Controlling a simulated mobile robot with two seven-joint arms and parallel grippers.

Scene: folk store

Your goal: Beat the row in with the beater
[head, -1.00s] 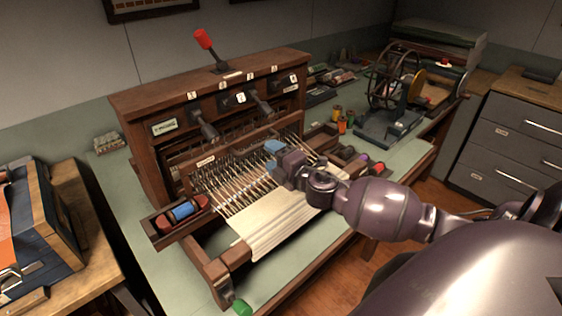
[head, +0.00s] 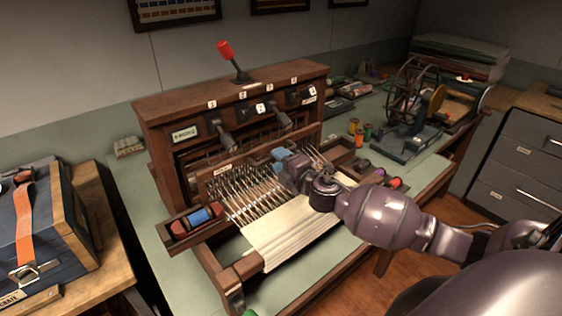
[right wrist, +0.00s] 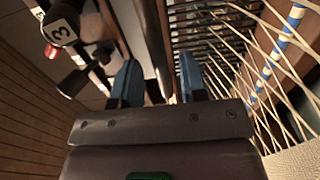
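The wooden loom (head: 150,118) stands on the green table. Its labelled beater (head: 224,170) is a brown bar across the warp threads (head: 250,195), behind the pale cloth (head: 293,236). My right gripper (head: 282,154) is at the right part of the beater's top bar. In the right wrist view its blue fingers (right wrist: 157,82) are apart, with the brown beater bar (right wrist: 150,35) between them; contact is not clear. A blue and cream banded strand (right wrist: 280,52) crosses the warp threads there. A red shuttle with blue yarn (head: 196,219) lies in the left side box. My left gripper is out of view.
Levers (head: 222,140) hang from the loom's front above the beater, and a red-tipped lever (head: 226,53) rises on top. Thread spools (head: 360,133) and a winding wheel (head: 412,95) stand to the right. A blue case (head: 55,235) with an orange strap stands at left.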

